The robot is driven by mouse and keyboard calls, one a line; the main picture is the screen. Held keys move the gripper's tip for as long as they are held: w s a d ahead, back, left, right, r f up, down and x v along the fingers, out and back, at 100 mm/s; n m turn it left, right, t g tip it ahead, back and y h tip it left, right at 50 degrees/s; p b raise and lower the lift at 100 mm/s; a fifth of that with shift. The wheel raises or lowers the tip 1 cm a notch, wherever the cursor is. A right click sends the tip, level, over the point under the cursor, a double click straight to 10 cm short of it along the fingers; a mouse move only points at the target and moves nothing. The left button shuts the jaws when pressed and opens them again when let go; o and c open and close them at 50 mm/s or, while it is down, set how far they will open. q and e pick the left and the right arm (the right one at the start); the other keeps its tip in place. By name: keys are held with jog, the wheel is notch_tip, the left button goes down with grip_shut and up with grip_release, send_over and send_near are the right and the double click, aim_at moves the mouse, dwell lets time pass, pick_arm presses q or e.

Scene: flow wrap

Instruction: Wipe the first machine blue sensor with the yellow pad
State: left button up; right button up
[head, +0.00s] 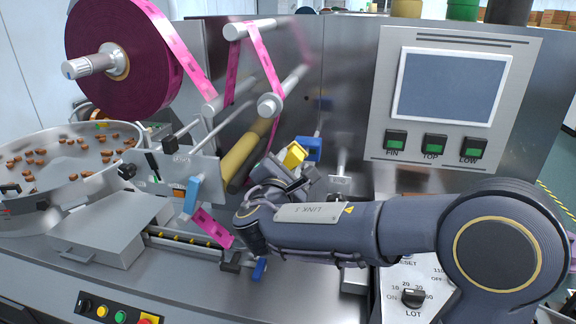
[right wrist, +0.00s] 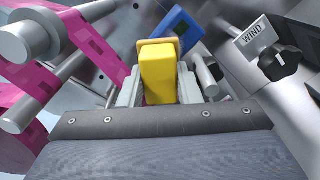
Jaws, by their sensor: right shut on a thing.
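My right gripper (right wrist: 159,88) is shut on the yellow pad (right wrist: 158,75), which sits between its two fingers in the right wrist view. In the head view the yellow pad (head: 294,155) shows just beyond the right gripper (head: 287,168). A blue sensor (head: 309,149) is right beside the pad in the head view. The blue sensor (right wrist: 178,32) shows just behind the pad in the right wrist view. I cannot tell whether pad and sensor touch. Another blue part (head: 191,194) hangs left of my right arm. My left gripper is not in view.
A pink film roll (head: 125,50) and rollers (head: 250,29) stand at the left. A round tray (head: 60,150) holds several brown pieces. A screen panel (head: 449,85) is at the right. A black knob (right wrist: 278,62) labelled WIND is near the gripper.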

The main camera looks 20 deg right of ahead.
jog(key=shift+w+d, duration=0.4)
jog(key=shift+w, duration=0.05)
